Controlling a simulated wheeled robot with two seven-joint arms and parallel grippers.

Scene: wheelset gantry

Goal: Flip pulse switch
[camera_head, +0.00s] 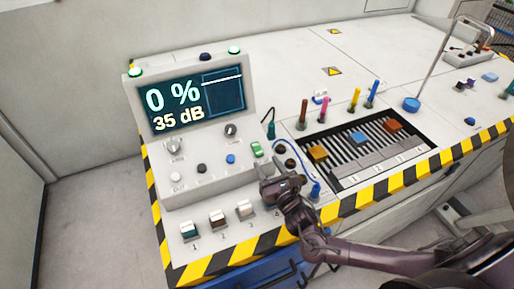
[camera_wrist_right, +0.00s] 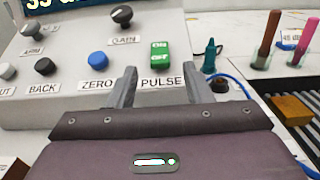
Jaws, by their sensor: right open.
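The pulse switch (camera_head: 256,149) is a small green rocker on the right part of the console's sloped panel. In the right wrist view the green pulse switch (camera_wrist_right: 160,56) reads ON at the top and OFF below, above a PULSE label (camera_wrist_right: 161,83). My right gripper (camera_head: 266,172) is just in front of the switch, on its near side. In the right wrist view my right gripper (camera_wrist_right: 158,78) is open and empty, with a finger on either side of the PULSE label. Whether a fingertip touches the panel I cannot tell. My left gripper is out of view.
The console screen (camera_head: 193,103) reads 0 % and 35 dB. The gain knob (camera_wrist_right: 122,17) and blue zero button (camera_wrist_right: 98,62) are left of the switch. A teal probe (camera_wrist_right: 210,57) stands close on its right. Several numbered rockers (camera_head: 217,219) line the front.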

